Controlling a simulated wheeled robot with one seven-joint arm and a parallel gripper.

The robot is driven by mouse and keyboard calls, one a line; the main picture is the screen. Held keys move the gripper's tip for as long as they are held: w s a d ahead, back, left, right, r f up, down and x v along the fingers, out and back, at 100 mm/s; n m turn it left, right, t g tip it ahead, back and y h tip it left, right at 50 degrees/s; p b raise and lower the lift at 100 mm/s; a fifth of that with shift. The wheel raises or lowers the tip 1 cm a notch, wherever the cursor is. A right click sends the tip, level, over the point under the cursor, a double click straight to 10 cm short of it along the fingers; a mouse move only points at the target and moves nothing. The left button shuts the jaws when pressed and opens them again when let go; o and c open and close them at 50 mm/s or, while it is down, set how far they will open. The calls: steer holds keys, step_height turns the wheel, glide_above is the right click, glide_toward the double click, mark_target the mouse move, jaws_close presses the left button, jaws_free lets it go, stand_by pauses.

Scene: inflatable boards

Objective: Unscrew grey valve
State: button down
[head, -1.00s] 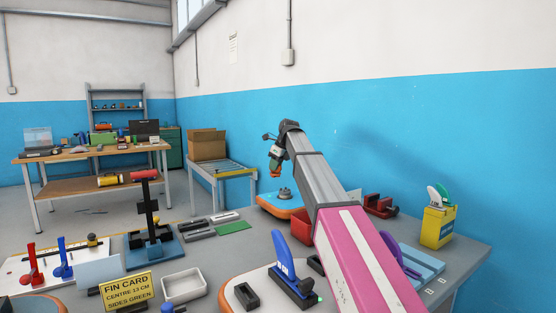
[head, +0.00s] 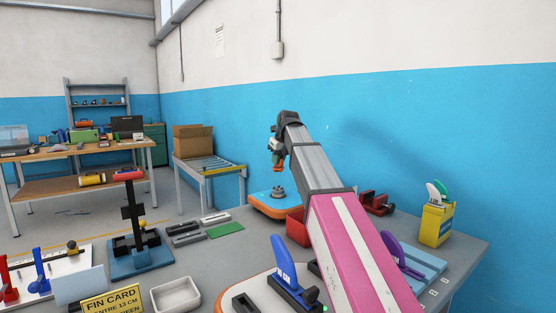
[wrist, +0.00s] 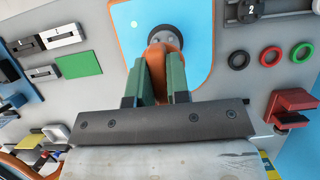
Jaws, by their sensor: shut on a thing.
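The grey valve (head: 277,191) stands upright on a light-blue board piece with an orange rim (head: 268,208) at the table's back. In the wrist view the valve (wrist: 162,37) shows as a dark grey round body beyond the fingertips. My gripper (head: 278,160) is above the valve, with a small gap visible in the head view. Its green fingers (wrist: 161,75) are shut on an orange tool (wrist: 161,56), which also shows in the head view (head: 279,168). The tool covers part of the valve in the wrist view, and its lower end is hard to make out.
A green mat (head: 226,230) and grey blocks (head: 186,229) lie left of the board. Red, green and dark rings (wrist: 270,56) lie to its right in the wrist view. The blue wall is behind.

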mark_target(282, 161)
steer(key=shift+f, duration=2.8)
steer(key=shift+f, duration=1)
steer(key=c, duration=1)
jaws_free()
steer(key=v, duration=1.1)
steer(key=shift+a, duration=0.1)
